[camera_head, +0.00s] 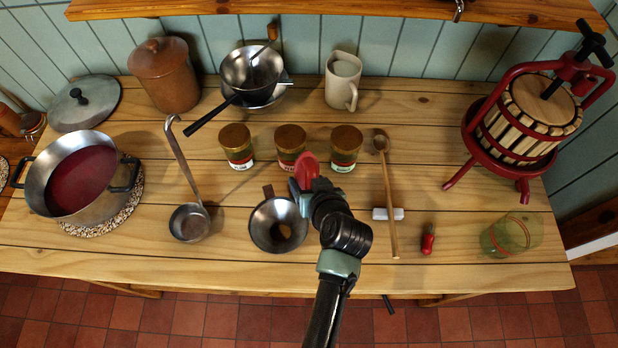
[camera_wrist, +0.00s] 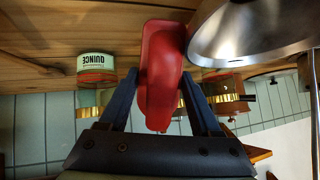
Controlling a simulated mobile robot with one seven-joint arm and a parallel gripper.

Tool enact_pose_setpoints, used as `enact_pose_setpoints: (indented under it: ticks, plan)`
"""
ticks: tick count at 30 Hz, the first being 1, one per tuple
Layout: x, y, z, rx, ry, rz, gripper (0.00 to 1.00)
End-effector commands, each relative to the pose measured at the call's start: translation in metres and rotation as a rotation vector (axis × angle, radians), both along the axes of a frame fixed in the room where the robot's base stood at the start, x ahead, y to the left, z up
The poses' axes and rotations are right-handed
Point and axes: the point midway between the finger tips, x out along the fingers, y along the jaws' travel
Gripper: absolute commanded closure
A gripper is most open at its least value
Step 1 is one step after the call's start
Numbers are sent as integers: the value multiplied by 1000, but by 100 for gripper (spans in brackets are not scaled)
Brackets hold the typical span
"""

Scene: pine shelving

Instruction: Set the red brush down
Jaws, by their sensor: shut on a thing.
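The red brush (camera_head: 307,169) is held at the end of my arm, above the middle of the pine worktop (camera_head: 345,225). My gripper (camera_head: 302,188) is shut on it; in the wrist view the brush (camera_wrist: 160,75) stands between the two dark fingers (camera_wrist: 162,108). Only its smooth red body shows; I cannot make out bristles. In the head view it overlaps the gap between the middle and right jars. I cannot tell how far it is above the wood.
A steel funnel (camera_head: 262,228) lies close at left; it also shows in the wrist view (camera_wrist: 255,35). Three lidded jars (camera_head: 291,143) stand behind. A wooden spoon (camera_head: 388,195) crosses a white rest at right, near a small red-handled tool (camera_head: 428,240) and green glass (camera_head: 510,236).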

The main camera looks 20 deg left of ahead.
Motion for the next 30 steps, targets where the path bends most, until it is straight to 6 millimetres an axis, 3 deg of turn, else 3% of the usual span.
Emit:
enact_pose_setpoints:
  ticks: [13,14,18,30]
  plan:
    - [1,-2,-10,-1,-3,-3,100]
    - [1,-2,-9,-1,-2,-3,32]
    - [1,-2,-8,-1,-1,-3,7]
    - [0,-2,-3,0,-2,-3,5]
